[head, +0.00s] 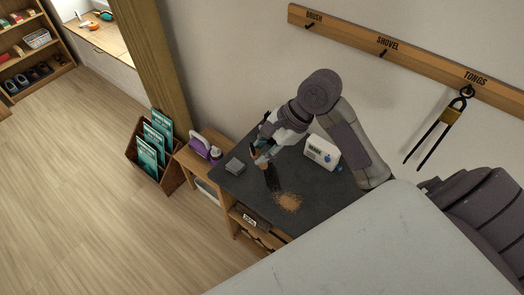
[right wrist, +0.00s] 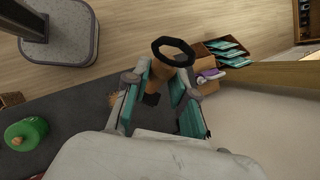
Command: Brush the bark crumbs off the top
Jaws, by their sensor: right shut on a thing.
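A tan pile of bark crumbs (head: 288,202) lies on the dark grey top (head: 240,187) of a wooden unit. My right gripper (head: 262,151) is over the top, shut on a brush (head: 261,160) with a brown handle. The brush (right wrist: 158,76) has a black loop at one end and a dark end between the teal fingers. The dark end is up and left of the crumbs in the head view; contact with the top cannot be told. My left gripper is not in view.
Tongs (head: 438,127) hang from the wall rail (head: 400,53); the brush and shovel hooks are empty. A green object (right wrist: 26,133) shows at left.

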